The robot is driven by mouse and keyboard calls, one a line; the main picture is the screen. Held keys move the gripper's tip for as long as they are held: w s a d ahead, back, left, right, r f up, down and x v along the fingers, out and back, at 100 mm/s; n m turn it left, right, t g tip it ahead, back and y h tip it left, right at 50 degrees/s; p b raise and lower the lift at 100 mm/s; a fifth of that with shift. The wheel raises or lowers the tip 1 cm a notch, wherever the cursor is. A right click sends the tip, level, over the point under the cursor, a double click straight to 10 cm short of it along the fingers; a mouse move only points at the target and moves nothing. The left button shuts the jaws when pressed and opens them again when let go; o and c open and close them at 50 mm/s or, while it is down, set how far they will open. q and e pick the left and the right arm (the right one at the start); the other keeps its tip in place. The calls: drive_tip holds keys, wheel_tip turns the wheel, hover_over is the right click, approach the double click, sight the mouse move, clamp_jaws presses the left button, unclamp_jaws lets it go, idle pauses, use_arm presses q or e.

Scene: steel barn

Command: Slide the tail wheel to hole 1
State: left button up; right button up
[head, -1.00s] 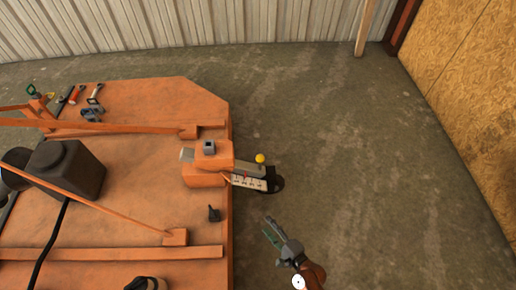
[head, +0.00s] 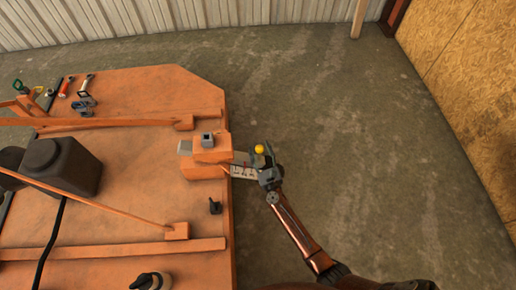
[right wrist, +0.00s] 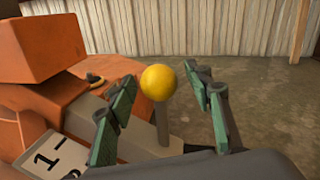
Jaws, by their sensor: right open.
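The tail wheel's grey bar (head: 247,158) sticks out of an orange housing (head: 205,162) at the right edge of the orange deck. A yellow ball knob (head: 259,149) on a grey stem stands on it. A white number plate (head: 242,172) lies along its side; a "1" shows on the plate in the right wrist view (right wrist: 52,160). The wheel itself is hidden behind my gripper. My right gripper (head: 266,160) is open at the knob. In the right wrist view the yellow knob (right wrist: 158,82) stands between the parted green-padded fingers, with gaps on both sides. My left gripper is not in view.
The orange deck (head: 120,215) fills the left, with rails, a black box-shaped part (head: 60,165) and a small dark pin (head: 215,207). Several tools lie at its far left corner. Concrete floor (head: 360,150) to the right is clear up to the board wall (head: 465,80).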

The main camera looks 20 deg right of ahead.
drive_tip(key=shift+w, duration=0.35)
drive_tip(key=shift+c, duration=0.6)
clamp_jaws()
